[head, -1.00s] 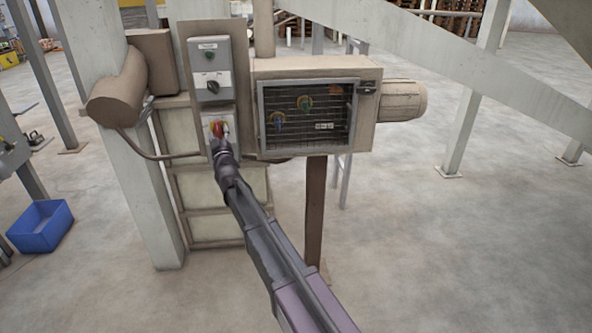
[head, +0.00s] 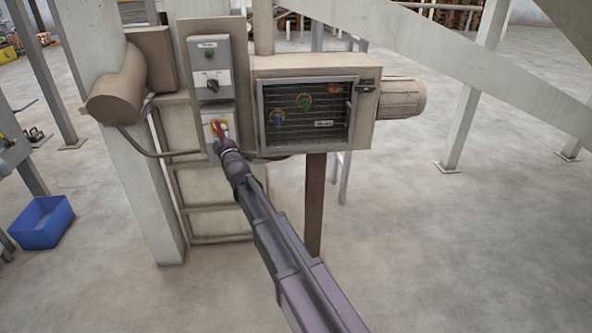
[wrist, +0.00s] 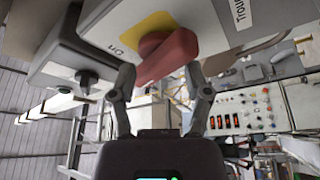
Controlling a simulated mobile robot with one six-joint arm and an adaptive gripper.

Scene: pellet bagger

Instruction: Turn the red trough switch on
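The red trough switch (head: 219,130) is a red handle on a yellow plate, on a light box low on the grey panel. In the wrist view its red handle (wrist: 168,57) is large and slanted, with the word "On" on the box to its left. My gripper (head: 221,146) is right in front of the switch and covers its lower part in the head view. In the wrist view my gripper (wrist: 161,82) has its two fingers spread, one on each side of the handle. I cannot tell whether either finger touches it.
Above is a grey control box (head: 210,70) with a green button and a black knob. A mesh-fronted cabinet (head: 308,112) with coloured parts stands close on the right. A pale post (head: 150,190) is to the left. A blue bin (head: 40,224) lies on open floor.

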